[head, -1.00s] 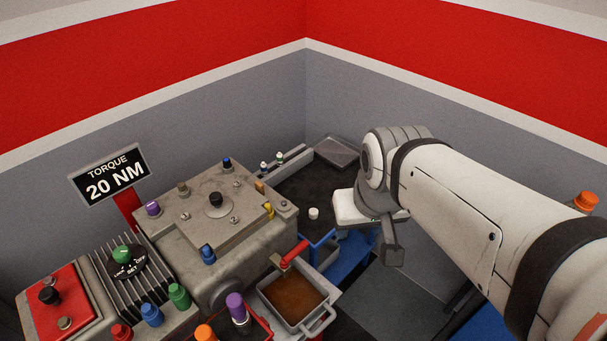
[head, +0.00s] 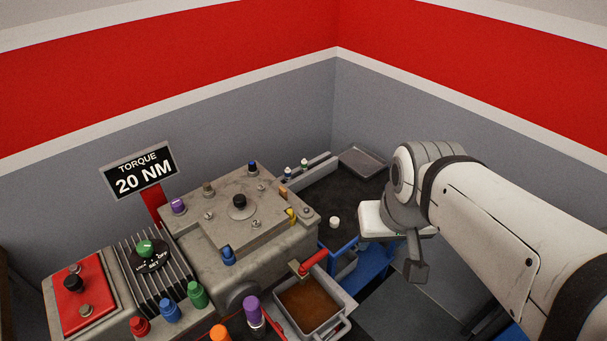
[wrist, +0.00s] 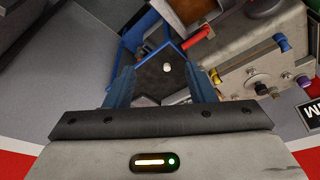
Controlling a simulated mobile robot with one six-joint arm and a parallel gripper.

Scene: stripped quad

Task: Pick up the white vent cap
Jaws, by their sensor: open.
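The white vent cap (head: 335,222) is a small pale cylinder standing on the dark surface to the right of the grey machine block. It also shows in the wrist view (wrist: 167,67), between and beyond my two blue fingers. My gripper (wrist: 160,72) is open and empty, with its fingers spread apart. In the head view my wrist is to the right of the cap. The cap is apart from the fingers.
The grey block (head: 210,240) with several coloured knobs stands left of the cap. A metal pan (head: 308,300) of brown liquid and a red handle (head: 313,262) are in front. A grey tray (head: 361,162) lies behind. Blue framing (head: 345,247) is close to the cap.

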